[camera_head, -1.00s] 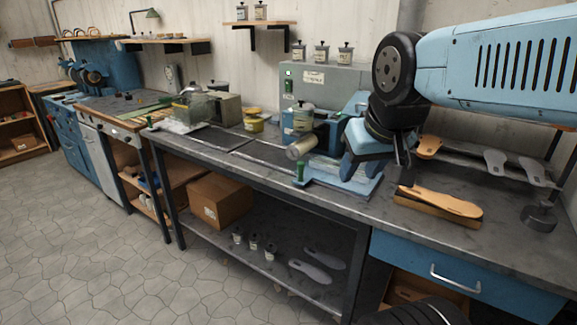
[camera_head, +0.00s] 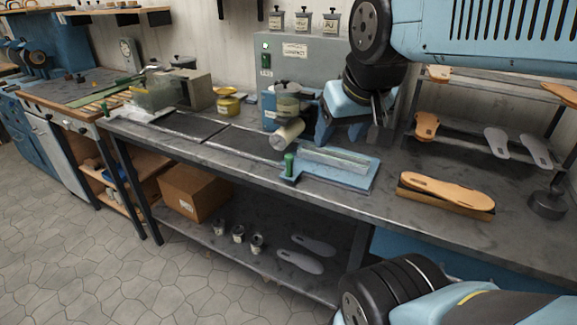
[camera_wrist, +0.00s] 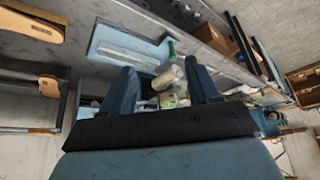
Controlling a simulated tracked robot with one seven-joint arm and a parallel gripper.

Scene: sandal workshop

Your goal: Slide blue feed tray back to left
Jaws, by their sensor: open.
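The blue feed tray (camera_head: 363,181) lies flat on the grey bench, at the right end of a dark track. A clear block lies along its top, and an upright green handle (camera_head: 288,165) stands at its left front corner. In the wrist view the tray (camera_wrist: 101,36) is beyond my fingers, with the handle (camera_wrist: 171,46) at its right edge. My gripper (camera_head: 350,128) is open and empty. It hangs above and behind the tray, apart from it, in front of the grey machine. In the wrist view its two blue fingers (camera_wrist: 162,82) are wide apart.
A pale roller (camera_head: 287,134) juts from the grey machine (camera_head: 312,72) just behind the handle. The dark track (camera_head: 240,144) left of the tray is clear. A sandal sole on a block (camera_head: 445,193) lies to the right, before a rack of soles (camera_head: 470,140).

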